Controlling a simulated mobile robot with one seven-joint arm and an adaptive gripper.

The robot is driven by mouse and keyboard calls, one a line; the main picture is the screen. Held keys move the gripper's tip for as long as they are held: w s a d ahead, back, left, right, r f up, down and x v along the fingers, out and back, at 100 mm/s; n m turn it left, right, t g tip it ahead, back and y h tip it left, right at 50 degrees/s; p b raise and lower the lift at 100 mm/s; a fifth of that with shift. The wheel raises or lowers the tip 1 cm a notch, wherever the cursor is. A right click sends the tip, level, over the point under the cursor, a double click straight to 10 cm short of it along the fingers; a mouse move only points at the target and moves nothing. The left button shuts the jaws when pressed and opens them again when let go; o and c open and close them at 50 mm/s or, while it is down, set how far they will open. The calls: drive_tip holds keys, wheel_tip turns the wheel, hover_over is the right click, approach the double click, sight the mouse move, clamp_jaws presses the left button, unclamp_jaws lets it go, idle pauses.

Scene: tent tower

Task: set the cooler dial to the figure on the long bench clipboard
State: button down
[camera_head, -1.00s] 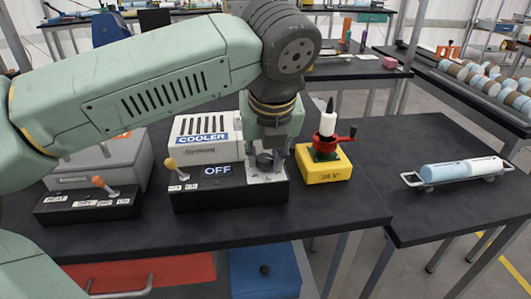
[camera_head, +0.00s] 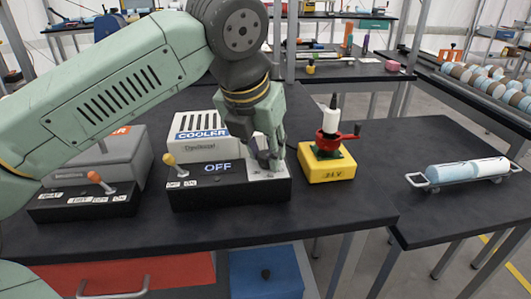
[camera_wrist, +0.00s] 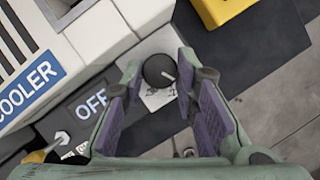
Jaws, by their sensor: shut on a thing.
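The cooler (camera_head: 195,142) is a white box with a blue COOLER label and a black control base. Its display (camera_head: 217,167) reads OFF; it also shows in the wrist view (camera_wrist: 91,103). The black round dial (camera_wrist: 160,70) with a pale pointer line sits on a light, marked plate at the right end of the base. My gripper (camera_head: 268,165) is shut on the dial, one finger on each side; in the head view the fingers mostly hide it. The plate's figures are too small to read. I cannot make out a clipboard.
A lever with a yellow knob (camera_head: 169,160) stands left of the display. A grey heater unit with an orange-knobbed lever (camera_head: 94,177) is further left. A yellow 24 V block (camera_head: 327,168) with a red crank stands close right. A side table (camera_head: 440,140) holds a rack of cylinders.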

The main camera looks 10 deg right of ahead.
drive_tip(key=m+g+h, duration=0.1)
drive_tip(key=m, duration=0.3)
drive_tip(key=shift+w+a+m, duration=0.1)
drive_tip(key=shift+m, duration=0.3)
drive_tip(key=shift+g, duration=0.3)
drive_tip(key=c, duration=1.2)
unclamp_jaws()
drive_tip(key=shift+c, duration=0.2)
